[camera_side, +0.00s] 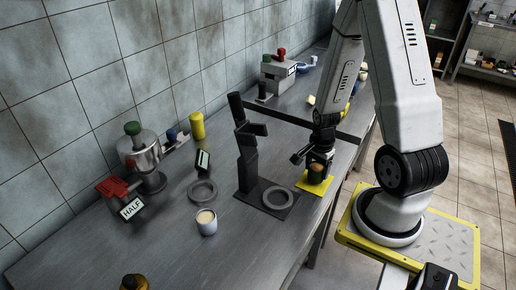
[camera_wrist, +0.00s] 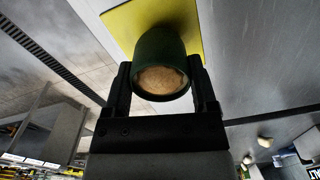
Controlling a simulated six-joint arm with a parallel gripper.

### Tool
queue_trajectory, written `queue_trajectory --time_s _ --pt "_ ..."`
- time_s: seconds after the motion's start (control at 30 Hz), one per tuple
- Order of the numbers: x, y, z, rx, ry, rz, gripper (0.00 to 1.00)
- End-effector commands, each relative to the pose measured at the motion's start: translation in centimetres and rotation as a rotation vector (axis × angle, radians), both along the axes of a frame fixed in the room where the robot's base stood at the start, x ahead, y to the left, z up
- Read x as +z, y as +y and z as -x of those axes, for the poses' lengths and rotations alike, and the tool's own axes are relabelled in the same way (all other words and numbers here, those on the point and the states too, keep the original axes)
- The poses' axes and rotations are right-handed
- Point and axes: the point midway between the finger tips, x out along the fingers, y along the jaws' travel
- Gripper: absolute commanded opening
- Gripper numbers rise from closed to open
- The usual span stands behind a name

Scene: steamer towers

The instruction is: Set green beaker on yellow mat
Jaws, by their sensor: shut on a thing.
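My gripper (camera_side: 317,164) points down over the yellow mat (camera_side: 310,186) on the right side of the bench. It is shut on the green beaker, which looks dark and is mostly hidden by the fingers in the side view. In the wrist view the dark green beaker (camera_wrist: 162,47) is between my gripper's two fingers (camera_wrist: 163,88), with a tan content showing in its mouth. The yellow mat (camera_wrist: 120,24) shows behind the beaker there. The beaker looks upright and over the mat. I cannot tell whether its base touches the mat.
A dark stand (camera_side: 247,175) with a grey ring (camera_side: 278,198) is left of the mat. A white cup (camera_side: 207,223), another ring (camera_side: 202,191), a yellow cylinder (camera_side: 197,126) and a steel machine with a HALF sign (camera_side: 132,208) stand further left.

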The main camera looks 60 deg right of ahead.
Motion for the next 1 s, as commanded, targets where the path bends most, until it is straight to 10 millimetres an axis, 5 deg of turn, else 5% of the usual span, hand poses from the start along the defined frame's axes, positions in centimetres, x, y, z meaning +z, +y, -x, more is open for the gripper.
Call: queue_trajectory --time_s 0.87,0.9,0.97,1.0 --pt "-0.93 -0.01 -0.02 0.0 0.0 0.0 0.0" --pt "-0.91 -0.03 -0.03 0.0 0.0 0.0 0.83" --pt "-0.91 -0.03 -0.03 0.0 0.0 0.0 1.0" --pt "-0.91 -0.03 -0.03 0.0 0.0 0.0 1.0"
